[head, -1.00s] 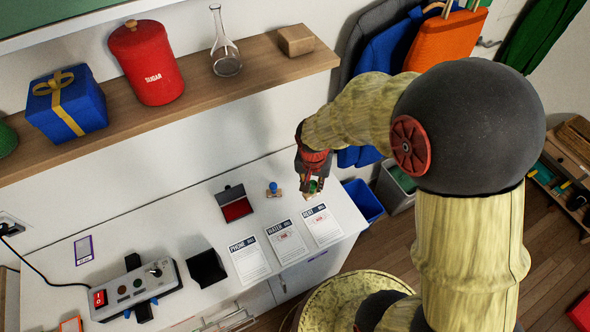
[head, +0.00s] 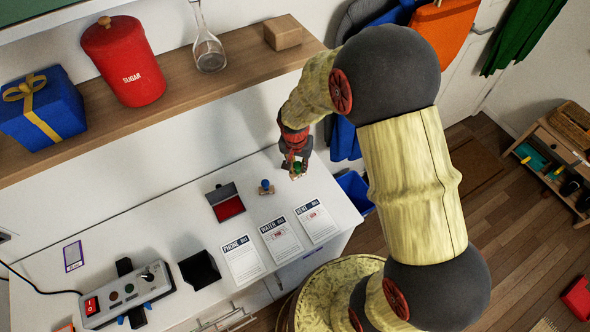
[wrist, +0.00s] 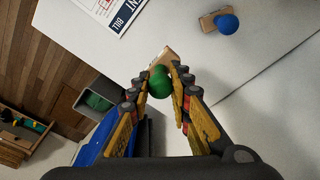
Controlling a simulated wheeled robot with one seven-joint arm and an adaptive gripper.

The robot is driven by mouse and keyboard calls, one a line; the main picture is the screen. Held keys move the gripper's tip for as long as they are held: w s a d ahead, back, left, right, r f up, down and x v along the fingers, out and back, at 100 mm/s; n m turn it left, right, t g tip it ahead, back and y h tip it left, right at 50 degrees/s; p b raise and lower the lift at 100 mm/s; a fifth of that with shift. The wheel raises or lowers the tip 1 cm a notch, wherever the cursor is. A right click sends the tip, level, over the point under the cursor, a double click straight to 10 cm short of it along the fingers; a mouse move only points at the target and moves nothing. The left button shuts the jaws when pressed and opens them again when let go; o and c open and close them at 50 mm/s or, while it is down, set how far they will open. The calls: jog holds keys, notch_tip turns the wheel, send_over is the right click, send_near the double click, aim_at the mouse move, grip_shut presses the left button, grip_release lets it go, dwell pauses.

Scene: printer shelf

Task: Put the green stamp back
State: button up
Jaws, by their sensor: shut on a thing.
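The green stamp (wrist: 160,83) is held between the fingers of my gripper (wrist: 163,88) in the wrist view. Its round green knob is between the fingertips and part of its wooden base shows beyond it. In the head view my gripper (head: 296,168) is over the right part of the white counter, near its back edge, with the green knob just visible. Whether the stamp's base touches the counter I cannot tell. The blue stamp (head: 265,187) stands upright on the counter to the left of my gripper; it also shows in the wrist view (wrist: 227,24).
A red ink pad (head: 229,208) lies open left of the blue stamp. Three bills lie in front, including the rent bill (head: 317,222). A black holder (head: 199,271) and a control box (head: 127,298) are further left. A blue bin (head: 355,190) stands beyond the counter's right end.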

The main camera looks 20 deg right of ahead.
aim_at(295, 165)
jog(key=w+f, duration=0.2)
jog(key=f, duration=0.1)
jog(key=w+f, duration=0.2)
jog(key=shift+d+f+b, duration=0.15)
jog(key=shift+f+b, duration=0.05)
jog(key=shift+b, duration=0.1)
jog(key=shift+f, duration=1.45)
jog(key=shift+f+b, duration=0.15)
jog(key=shift+b, duration=0.25)
jog(key=o, duration=0.9)
jog(key=shift+c, duration=0.2)
jog(key=shift+o, duration=0.2)
notch_tip(295, 165, up, 12)
jog(key=s+a+p, duration=0.1)
jog(key=p, duration=0.1)
